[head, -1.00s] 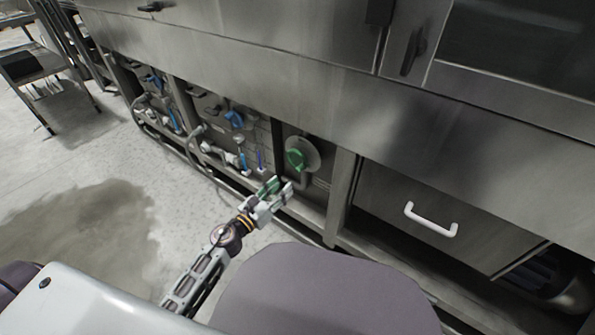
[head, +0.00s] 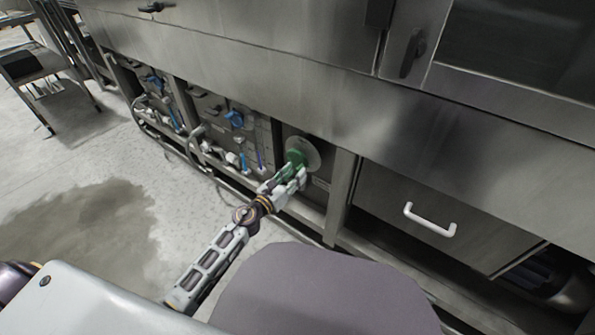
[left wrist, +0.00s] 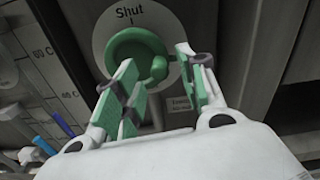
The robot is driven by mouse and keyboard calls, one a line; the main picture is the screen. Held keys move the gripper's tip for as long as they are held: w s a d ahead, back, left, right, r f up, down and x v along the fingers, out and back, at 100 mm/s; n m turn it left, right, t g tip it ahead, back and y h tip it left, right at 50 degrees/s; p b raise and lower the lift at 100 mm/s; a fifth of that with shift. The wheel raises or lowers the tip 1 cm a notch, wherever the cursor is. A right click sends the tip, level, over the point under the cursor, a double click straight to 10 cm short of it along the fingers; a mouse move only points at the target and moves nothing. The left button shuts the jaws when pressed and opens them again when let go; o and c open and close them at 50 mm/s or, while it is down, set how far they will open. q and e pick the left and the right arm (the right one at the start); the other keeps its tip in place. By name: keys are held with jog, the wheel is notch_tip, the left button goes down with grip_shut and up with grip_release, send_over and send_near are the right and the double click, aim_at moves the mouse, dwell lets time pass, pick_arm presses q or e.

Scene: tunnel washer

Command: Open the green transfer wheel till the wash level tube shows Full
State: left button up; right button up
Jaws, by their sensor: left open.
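The green transfer wheel (head: 296,156) sits on a round pale plate low on the machine's front. In the left wrist view the wheel (left wrist: 132,48) shows close up, with the word "Shut" on the plate (left wrist: 152,17) above it. My left gripper (head: 299,172) is at the wheel in the head view. In the left wrist view its green-padded fingers (left wrist: 162,78) are open, one on either side of the wheel's lower right part; I cannot tell whether they touch it. No tube marked Full can be made out. My right gripper is not in view.
Blue-handled valves and pipes (head: 235,119) fill the bays left of the wheel. A steel post (head: 340,190) and a drawer with a white handle (head: 430,220) are to the right. A steel overhang runs above. A wet patch (head: 85,235) lies on the floor at left.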

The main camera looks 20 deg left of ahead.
pick_arm(q)
jog(key=shift+x, duration=1.15)
grip_shut()
